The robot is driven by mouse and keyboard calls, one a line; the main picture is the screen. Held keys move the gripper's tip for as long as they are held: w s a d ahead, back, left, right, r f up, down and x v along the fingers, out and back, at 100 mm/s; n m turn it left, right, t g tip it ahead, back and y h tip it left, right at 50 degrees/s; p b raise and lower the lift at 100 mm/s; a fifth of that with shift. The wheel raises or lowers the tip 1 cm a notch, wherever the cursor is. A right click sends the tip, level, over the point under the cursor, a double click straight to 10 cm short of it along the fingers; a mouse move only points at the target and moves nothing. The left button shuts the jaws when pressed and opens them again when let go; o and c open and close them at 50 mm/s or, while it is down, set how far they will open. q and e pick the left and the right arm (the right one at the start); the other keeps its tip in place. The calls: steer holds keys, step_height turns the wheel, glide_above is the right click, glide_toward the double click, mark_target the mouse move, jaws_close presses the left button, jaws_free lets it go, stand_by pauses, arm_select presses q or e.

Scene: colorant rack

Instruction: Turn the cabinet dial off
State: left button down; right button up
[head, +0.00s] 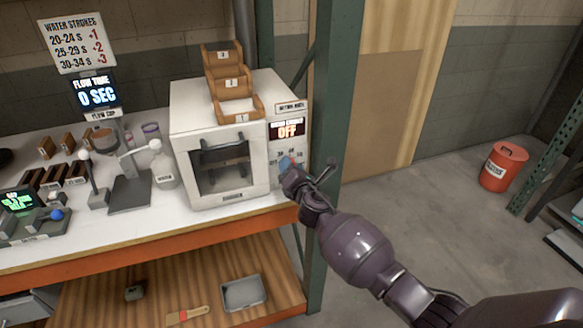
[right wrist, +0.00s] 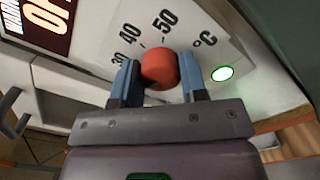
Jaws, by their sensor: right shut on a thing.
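The white drying cabinet (head: 183,130) stands at the right end of the bench, with a windowed door and a control panel on its right. The panel's display (head: 287,130) reads OFF in red letters. The red dial (right wrist: 159,67) shows in the right wrist view below a scale marked 30, 40, 50 °C. My right gripper (head: 286,166) is at the panel, its two blue-grey fingers shut on either side of the dial. In the head view the gripper hides the dial. A green light (right wrist: 222,73) glows right of it. My left gripper is not in view.
Wooden stacked trays (head: 230,83) sit on the cabinet. A bottle (head: 162,165) and other bench items stand to its left. A green rack post (head: 335,130) rises close to the right of the panel. Open floor lies farther right, with a red bucket (head: 503,168).

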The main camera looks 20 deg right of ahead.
stand_by(0.3)
steer(key=o, duration=0.9)
steer(key=shift+a, duration=0.1)
steer(key=s, duration=1)
steer(key=shift+s+d+p, duration=0.25)
steer(key=shift+s+p, duration=0.1)
steer(key=shift+s, duration=0.05)
